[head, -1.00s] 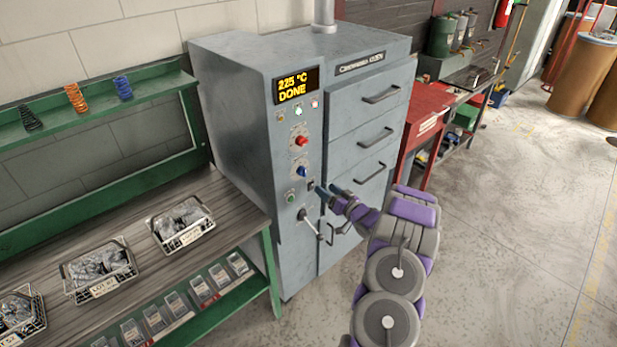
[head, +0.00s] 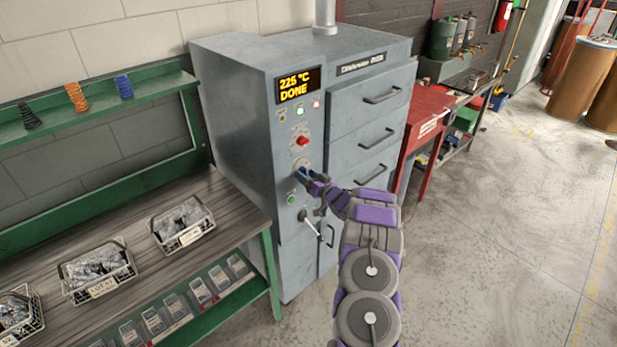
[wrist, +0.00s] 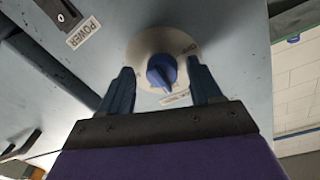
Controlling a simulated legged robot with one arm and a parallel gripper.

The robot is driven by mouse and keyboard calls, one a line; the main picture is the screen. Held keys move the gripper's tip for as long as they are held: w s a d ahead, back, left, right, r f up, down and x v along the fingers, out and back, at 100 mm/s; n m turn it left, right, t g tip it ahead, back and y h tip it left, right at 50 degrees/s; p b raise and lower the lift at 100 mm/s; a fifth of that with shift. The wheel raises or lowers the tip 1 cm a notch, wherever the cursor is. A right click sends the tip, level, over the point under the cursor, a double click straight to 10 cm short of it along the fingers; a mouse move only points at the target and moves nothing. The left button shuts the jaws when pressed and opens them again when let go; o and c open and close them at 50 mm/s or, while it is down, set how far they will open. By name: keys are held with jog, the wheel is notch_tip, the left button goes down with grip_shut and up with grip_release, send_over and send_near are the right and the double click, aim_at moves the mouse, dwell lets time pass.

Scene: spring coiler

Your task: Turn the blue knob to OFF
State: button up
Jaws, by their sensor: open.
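The blue knob (wrist: 161,71) sits on a round pale dial plate (wrist: 142,48) on the oven's front panel. In the wrist view, my gripper (wrist: 163,80) is open, with one dark finger on each side of the knob. I cannot tell whether the fingers touch it. Lettering that looks like OFF shows at the dial's upper right. In the head view my gripper (head: 303,173) is at the panel and mostly hides the knob. The oven (head: 240,120) is grey, and its display (head: 297,85) reads "225 °C DONE".
A red knob (head: 302,141) is above the gripper and a green button (head: 291,198) below. A lever handle (head: 311,222) is lower on the panel. A POWER switch (wrist: 62,13) shows in the wrist view.

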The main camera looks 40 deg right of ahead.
jog(key=shift+a+r, duration=0.15)
jog(key=shift+a, duration=0.15)
jog(key=shift+c, duration=1)
jog(key=shift+d, duration=0.4)
jog(key=c, duration=0.6)
jog(key=shift+c, duration=1.2)
jog(key=shift+a, duration=0.1)
jog(key=shift+n, duration=0.4)
jog(key=n+p, duration=0.3)
jog(key=n, duration=0.3)
jog(key=n+y+p, duration=0.1)
jog(key=n+p, duration=0.3)
jog(key=n, duration=0.3)
jog(key=n+p, duration=0.3)
jog(key=n, duration=0.4)
jog(key=shift+s+d+f+t+y, duration=0.1)
jog(key=shift+d+f+t+y, duration=0.15)
jog(key=shift+f+t+y, duration=0.1)
jog(key=shift+p, duration=0.3)
